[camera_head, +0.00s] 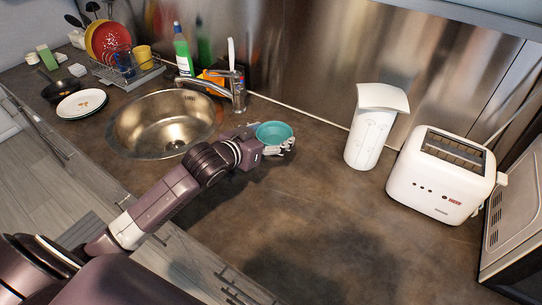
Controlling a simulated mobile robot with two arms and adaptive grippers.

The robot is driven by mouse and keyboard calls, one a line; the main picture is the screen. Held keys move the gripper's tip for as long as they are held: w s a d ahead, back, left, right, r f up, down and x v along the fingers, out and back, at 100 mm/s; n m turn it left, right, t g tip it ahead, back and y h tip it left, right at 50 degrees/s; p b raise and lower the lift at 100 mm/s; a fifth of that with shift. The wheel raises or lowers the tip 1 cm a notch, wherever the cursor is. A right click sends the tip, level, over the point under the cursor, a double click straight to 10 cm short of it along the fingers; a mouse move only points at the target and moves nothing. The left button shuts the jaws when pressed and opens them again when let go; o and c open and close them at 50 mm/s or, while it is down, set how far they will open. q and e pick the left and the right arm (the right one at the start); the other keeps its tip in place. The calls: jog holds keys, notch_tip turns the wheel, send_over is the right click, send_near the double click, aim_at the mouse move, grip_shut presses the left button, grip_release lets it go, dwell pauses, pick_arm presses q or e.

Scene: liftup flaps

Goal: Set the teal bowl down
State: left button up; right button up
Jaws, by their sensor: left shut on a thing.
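The teal bowl (273,133) is near the middle of the camera_head view, upright, over the brown countertop just right of the sink. My left gripper (281,147) is shut on the teal bowl at its near side. My left arm comes in from the lower left and reaches over the counter edge. The bowl's underside is hidden, so I cannot tell whether it touches the countertop (310,200). My right gripper is not in view.
A round metal sink (165,125) with a faucet (236,95) lies left of the bowl. A white paper towel holder (372,128) and white toaster (440,175) stand to the right. A dish rack (125,70) is at the back left. The counter's middle front is clear.

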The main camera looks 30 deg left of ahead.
pick_arm(q)
notch_tip(320, 180, down, 8)
jog(key=shift+f, duration=0.15)
dwell(0.3)
jog(key=o, duration=1.2)
jog(key=shift+o, duration=0.2)
jog(key=v, duration=1)
jog(key=shift+s+a+b, duration=0.1)
jog(key=shift+s+b, duration=0.2)
jog(key=shift+b, duration=0.05)
jog(key=shift+s+a+r, duration=0.1)
jog(key=shift+s+r, duration=0.2)
jog(key=shift+s, duration=0.35)
